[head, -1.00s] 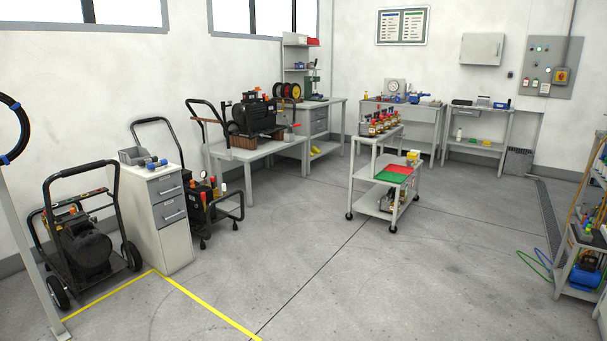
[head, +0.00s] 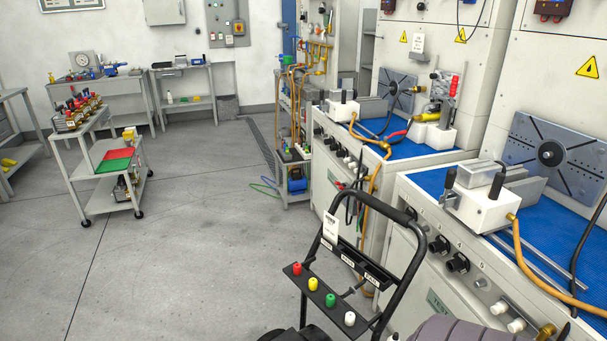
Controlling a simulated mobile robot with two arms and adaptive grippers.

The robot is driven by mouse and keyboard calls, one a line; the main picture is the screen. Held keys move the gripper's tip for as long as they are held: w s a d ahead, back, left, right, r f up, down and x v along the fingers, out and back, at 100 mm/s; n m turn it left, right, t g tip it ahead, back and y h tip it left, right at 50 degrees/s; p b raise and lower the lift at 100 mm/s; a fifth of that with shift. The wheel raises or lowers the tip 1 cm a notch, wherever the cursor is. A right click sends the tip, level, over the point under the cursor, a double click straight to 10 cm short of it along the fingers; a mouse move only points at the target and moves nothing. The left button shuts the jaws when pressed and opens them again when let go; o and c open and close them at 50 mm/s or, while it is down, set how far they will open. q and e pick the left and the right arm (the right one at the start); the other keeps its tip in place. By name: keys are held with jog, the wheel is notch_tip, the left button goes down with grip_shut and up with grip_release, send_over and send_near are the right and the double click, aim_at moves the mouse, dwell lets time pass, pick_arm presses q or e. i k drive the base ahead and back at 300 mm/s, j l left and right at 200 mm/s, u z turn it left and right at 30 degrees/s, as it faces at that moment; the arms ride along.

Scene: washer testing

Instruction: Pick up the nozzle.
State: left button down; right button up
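Small coloured pieces that look like nozzles sit in a row on a dark bracket of a pressure washer cart (head: 398,259) at the bottom centre of the head view. They are a red nozzle (head: 297,268), a yellow nozzle (head: 313,283), a green nozzle (head: 330,300) and a white nozzle (head: 349,318). I cannot tell which one the task means. The lower part of the cart is cut off by the picture's bottom edge. Neither of my grippers is in view.
Test benches with blue tops (head: 555,247) line the right side, with orange hoses hanging off them. A wheeled trolley (head: 103,200) with red and green trays stands at left. Work tables stand along the back wall. The floor (head: 190,250) at centre left is clear.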

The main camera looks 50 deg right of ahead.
aim_at(312, 282)
jog(key=z, duration=1.6)
